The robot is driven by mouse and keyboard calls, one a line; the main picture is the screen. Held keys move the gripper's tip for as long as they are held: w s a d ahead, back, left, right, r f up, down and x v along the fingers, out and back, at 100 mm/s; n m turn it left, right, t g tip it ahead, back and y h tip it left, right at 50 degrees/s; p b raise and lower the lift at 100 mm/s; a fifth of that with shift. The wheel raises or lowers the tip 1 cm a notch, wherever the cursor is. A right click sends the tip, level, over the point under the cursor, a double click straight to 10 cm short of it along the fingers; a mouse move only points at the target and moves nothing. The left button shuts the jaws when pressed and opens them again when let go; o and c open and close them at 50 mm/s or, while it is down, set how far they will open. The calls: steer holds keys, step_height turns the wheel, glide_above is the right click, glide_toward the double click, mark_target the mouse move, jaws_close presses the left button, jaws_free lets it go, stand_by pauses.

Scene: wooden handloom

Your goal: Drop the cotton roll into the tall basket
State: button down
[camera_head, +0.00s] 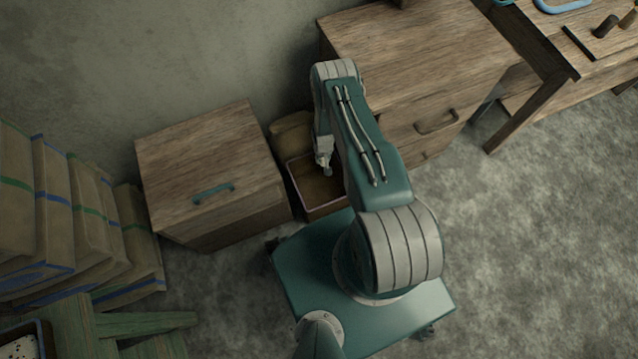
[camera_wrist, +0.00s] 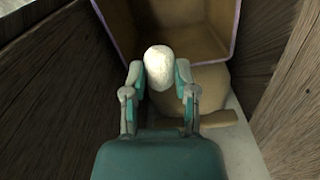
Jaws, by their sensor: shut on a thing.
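The cotton roll (camera_wrist: 160,68) is a white, rounded piece. My gripper (camera_wrist: 159,82) is shut on it, with one finger on each side, in the wrist view. The tall basket (camera_wrist: 231,30) is an open brown container with a thin pinkish rim. In the wrist view the roll overlaps the basket's opening near its lower rim. In the head view the basket (camera_head: 329,211) stands between two wooden cabinets, and my gripper (camera_head: 326,170) points down over its opening. The roll is hard to make out there. My arm hides the basket's right side.
A tan rounded thing (camera_head: 290,131) sits behind the basket. A low cabinet (camera_head: 212,165) stands close on the left and a larger one (camera_head: 425,50) on the right. Stacked sacks (camera_head: 75,215) stand far left. Open floor (camera_head: 540,220) lies to the right.

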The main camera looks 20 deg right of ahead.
steer(key=shift+s+d+f, duration=0.1)
steer(key=shift+s+f, duration=0.2)
steer(key=shift+f, duration=0.35)
step_height(320, 180, down, 6)
steer(key=shift+r, duration=0.1)
steer(key=shift+c, duration=1.6)
jaws_free()
step_height(320, 180, up, 12)
steer(key=shift+w+f, duration=0.1)
